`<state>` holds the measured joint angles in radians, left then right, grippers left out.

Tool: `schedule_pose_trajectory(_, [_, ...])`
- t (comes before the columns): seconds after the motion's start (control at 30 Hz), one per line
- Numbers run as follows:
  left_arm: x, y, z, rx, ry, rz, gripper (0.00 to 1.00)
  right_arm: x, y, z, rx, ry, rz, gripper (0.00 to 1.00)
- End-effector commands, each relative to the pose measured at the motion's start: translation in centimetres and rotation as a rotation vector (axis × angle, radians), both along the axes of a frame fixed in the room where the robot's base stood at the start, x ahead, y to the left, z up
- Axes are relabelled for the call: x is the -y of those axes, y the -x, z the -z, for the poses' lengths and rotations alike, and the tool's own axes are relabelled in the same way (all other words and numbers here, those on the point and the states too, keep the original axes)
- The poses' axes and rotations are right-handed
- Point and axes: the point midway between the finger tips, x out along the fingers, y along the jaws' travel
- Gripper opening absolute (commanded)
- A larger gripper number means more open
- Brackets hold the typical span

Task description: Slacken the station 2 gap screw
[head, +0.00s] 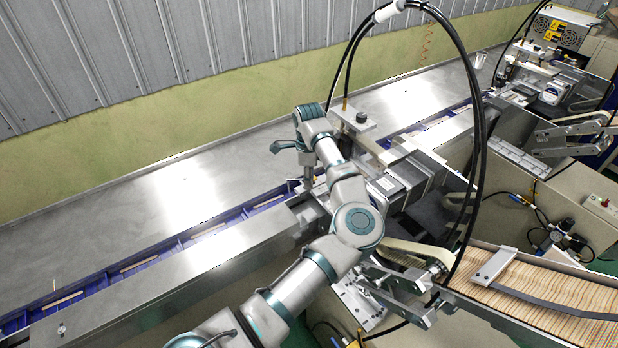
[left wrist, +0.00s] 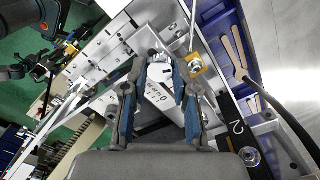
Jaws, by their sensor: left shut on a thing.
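My left gripper (head: 307,180) points down at the machine beside the blue conveyor channel, with its fingertips small in the head view. In the left wrist view the left gripper (left wrist: 158,72) has its two blue-padded fingers closed around the sides of a pale round screw head (left wrist: 160,73), which I take to be the gap screw. A grey block with dark printed marks (left wrist: 157,98) lies just below the screw head, between the fingers. A black plate marked 2 (left wrist: 237,127) is to the right of the fingers. My right gripper is not in view.
The blue channel (head: 150,262) holds several wooden sticks and runs along the steel table (head: 170,195). Black hoses (head: 478,120) arch right of my arm. A magazine of wooden sticks (head: 550,295) is at lower right. A brass-coloured fitting (left wrist: 194,64) is close right of the fingers.

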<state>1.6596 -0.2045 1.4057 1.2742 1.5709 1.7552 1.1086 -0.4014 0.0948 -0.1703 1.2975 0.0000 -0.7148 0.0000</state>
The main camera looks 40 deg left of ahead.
Motion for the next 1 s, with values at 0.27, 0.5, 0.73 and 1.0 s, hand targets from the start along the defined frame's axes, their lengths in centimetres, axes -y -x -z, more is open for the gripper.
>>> schedule_pose_trajectory(0.27, [-0.1,-0.2,-0.3,0.008,-0.006,0.003,0.53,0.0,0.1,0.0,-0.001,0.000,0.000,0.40])
schedule_pose_trajectory(0.5, [0.0,0.0,-0.2,0.004,-0.003,0.002,0.53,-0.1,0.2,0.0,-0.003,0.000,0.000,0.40])
schedule_pose_trajectory(0.73, [-0.1,-0.1,-2.3,0.006,-0.002,0.003,0.53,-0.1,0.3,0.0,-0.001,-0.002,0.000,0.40])
schedule_pose_trajectory(1.0, [-0.1,-0.2,-8.3,0.005,-0.003,0.003,0.53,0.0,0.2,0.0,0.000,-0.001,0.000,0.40])
